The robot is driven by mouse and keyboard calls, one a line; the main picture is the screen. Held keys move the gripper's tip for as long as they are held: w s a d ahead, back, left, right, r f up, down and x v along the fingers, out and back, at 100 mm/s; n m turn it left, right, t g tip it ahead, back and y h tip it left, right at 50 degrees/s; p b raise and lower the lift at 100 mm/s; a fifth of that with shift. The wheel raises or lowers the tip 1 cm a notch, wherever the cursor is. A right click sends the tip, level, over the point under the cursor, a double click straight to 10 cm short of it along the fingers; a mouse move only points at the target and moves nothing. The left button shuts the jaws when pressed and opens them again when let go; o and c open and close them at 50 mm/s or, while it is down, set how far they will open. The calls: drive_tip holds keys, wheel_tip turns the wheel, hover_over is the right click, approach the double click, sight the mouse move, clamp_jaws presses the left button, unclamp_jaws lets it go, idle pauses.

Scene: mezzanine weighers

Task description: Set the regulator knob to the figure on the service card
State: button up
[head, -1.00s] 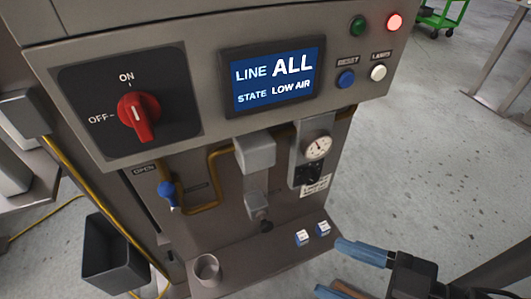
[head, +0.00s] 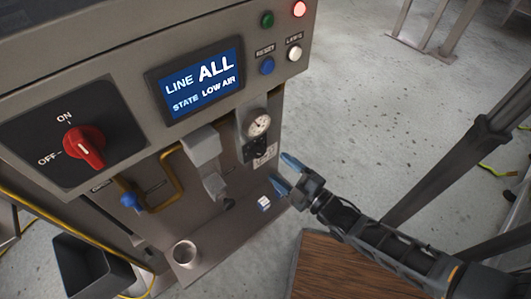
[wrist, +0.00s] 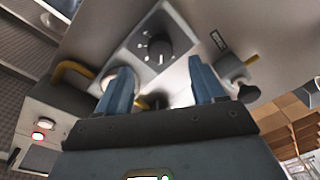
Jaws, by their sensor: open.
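The regulator knob (head: 257,150) is small and black, on a grey plate below a round white gauge (head: 257,125). In the wrist view the dark knob (wrist: 158,48) shows large, with pale marks around it. My gripper (head: 285,173) is open and empty, right of and below the knob. In the wrist view its two blue fingers (wrist: 157,78) stand apart, with the knob beyond and between them.
A red rotary switch (head: 84,147) and a screen (head: 196,86) reading LINE ALL, STATE LOW AIR are on the cabinet. A red lamp (head: 299,9) is lit. A cup (head: 186,254) and a small block (head: 264,203) stand on the ledge. A yellow pipe (wrist: 72,70) runs nearby.

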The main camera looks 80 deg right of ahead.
sight(262, 154)
drive_tip(key=p+x, duration=0.1)
drive_tip(key=x, duration=0.5)
drive_tip(key=shift+w+d, duration=0.15)
drive_tip(key=shift+w, duration=0.15)
drive_tip(key=shift+c, duration=0.2)
drive_tip(key=c, duration=1)
